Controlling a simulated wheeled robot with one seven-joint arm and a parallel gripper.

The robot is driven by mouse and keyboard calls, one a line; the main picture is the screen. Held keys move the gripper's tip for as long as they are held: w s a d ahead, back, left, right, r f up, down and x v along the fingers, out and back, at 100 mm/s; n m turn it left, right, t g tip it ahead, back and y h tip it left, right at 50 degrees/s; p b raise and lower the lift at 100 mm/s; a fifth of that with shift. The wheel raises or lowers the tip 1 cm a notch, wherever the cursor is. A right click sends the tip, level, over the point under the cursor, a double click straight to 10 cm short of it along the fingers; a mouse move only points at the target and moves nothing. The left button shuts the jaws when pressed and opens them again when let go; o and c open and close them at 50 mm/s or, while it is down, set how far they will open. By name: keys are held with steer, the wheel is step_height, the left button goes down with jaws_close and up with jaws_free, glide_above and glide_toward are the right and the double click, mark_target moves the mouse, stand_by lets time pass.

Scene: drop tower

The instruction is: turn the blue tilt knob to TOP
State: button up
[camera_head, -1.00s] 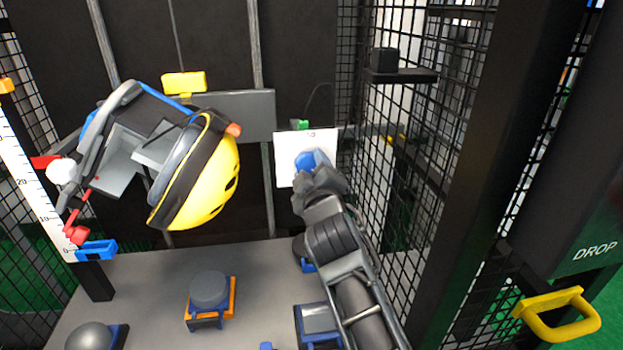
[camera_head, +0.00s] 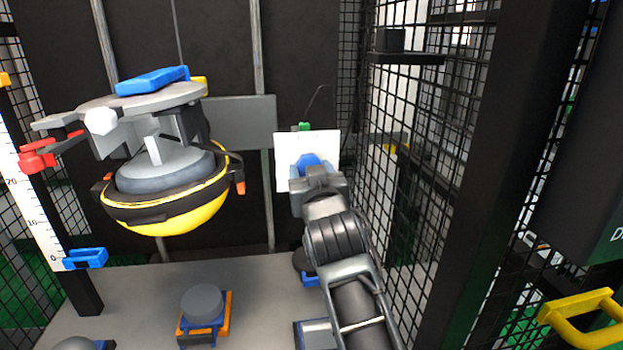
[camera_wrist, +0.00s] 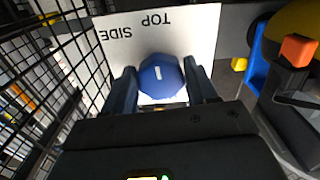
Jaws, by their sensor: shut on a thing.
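The blue tilt knob (camera_head: 308,163) is mounted on a white panel (camera_head: 283,150) at the back of the tower. In the wrist view the knob (camera_wrist: 161,76) is round-edged and faceted, with a short white mark on its face. The panel (camera_wrist: 200,30) reads TOP and SIDE, upside down in that view. The white mark points roughly toward TOP. My gripper (camera_wrist: 163,88) is shut on the knob, one finger on each side. In the head view my gripper (camera_head: 312,180) hides the knob's lower part. The yellow helmet (camera_head: 170,215) hangs crown down on its carrier.
Black wire mesh (camera_head: 415,150) stands close to the right of my arm. A yellow handle (camera_head: 580,318) is at the lower right. A grey anvil on an orange base (camera_head: 227,318) stands on the grey floor plate. A white scale (camera_head: 33,200) stands at left.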

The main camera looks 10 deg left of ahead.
steer(key=shift+f+m, duration=0.15)
steer(key=shift+m, duration=0.35)
steer(key=o, duration=1)
steer(key=shift+s, duration=0.1)
steer(key=v, duration=0.7)
steer(key=shift+s+d, duration=0.1)
steer(key=shift+s, duration=0.25)
